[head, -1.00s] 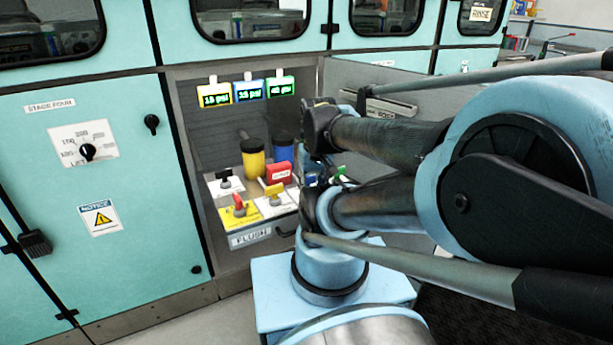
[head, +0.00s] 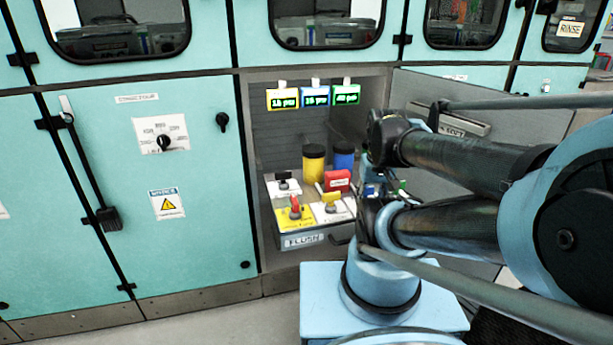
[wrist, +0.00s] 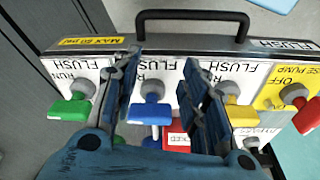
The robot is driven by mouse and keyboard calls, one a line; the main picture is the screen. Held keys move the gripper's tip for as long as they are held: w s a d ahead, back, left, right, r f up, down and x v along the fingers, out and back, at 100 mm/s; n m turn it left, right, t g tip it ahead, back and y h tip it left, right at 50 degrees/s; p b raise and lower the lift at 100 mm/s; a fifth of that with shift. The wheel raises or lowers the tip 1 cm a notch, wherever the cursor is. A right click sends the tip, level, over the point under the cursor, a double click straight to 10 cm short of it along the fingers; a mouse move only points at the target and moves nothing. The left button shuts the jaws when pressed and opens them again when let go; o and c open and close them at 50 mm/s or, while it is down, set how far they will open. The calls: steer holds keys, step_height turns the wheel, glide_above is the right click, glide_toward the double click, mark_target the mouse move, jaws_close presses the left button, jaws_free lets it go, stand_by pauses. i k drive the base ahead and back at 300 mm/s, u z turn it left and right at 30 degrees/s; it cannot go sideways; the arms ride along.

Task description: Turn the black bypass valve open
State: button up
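The black bypass valve (head: 283,178) sits on a white plate at the back left of the pulled-out flush drawer (head: 303,240) in the head view. In the wrist view the black valve (wrist: 251,143) shows as a small dark knob beside a plate partly reading "BYPASS", low on the right. My gripper (wrist: 161,68) is open, with its two fingers spread above the drawer. The blue-handled valve (wrist: 152,110) shows in the gap between the fingers, and I see nothing gripped. My gripper is apart from the black valve. In the head view my arm mostly hides the gripper.
The wrist view also shows a green valve (wrist: 72,108), a yellow valve (wrist: 238,112) and a red valve (wrist: 296,95). A yellow canister (head: 313,165) and a red box (head: 337,180) stand at the drawer. An open cabinet door (head: 470,125) is behind my arm.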

mark_target(282, 175)
steer(key=z, duration=1.95)
steer(key=k, duration=1.1)
steer(key=u, duration=1.85)
